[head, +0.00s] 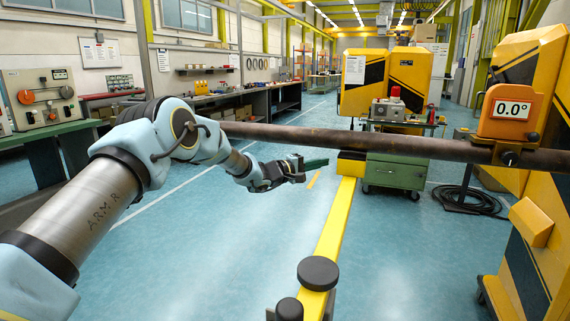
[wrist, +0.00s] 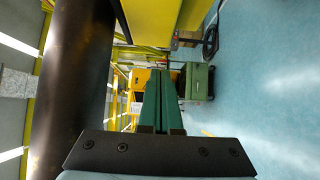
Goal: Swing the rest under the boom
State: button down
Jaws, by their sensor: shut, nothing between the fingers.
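The boom (head: 390,145) is a long brown pipe lying level across the head view. It is also the dark pipe at the left of the wrist view (wrist: 75,70). A yellow bar (head: 337,225), which looks like the rest, runs from the bottom of the head view toward a yellow block (head: 352,164) by the boom. Round black knobs (head: 319,273) sit at its near end. I cannot tell whether the bar touches the boom. My gripper (head: 317,163) is shut and empty, left of the bar; its green fingers (wrist: 162,85) are together in the wrist view.
A display on the boom's clamp (head: 512,109) reads 0.0°. Yellow machine housings (head: 540,220) stand at the right. A green cabinet cart (head: 396,172) stands behind the boom, with a coiled cable (head: 470,200) on the floor nearby. The floor left of the bar is clear.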

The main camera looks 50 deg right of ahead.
jog(key=w+b+v, duration=0.1)
jog(key=b+v, duration=0.1)
jog(key=v, duration=0.8)
jog(key=shift+w, duration=0.35)
jog(key=shift+w, duration=0.1)
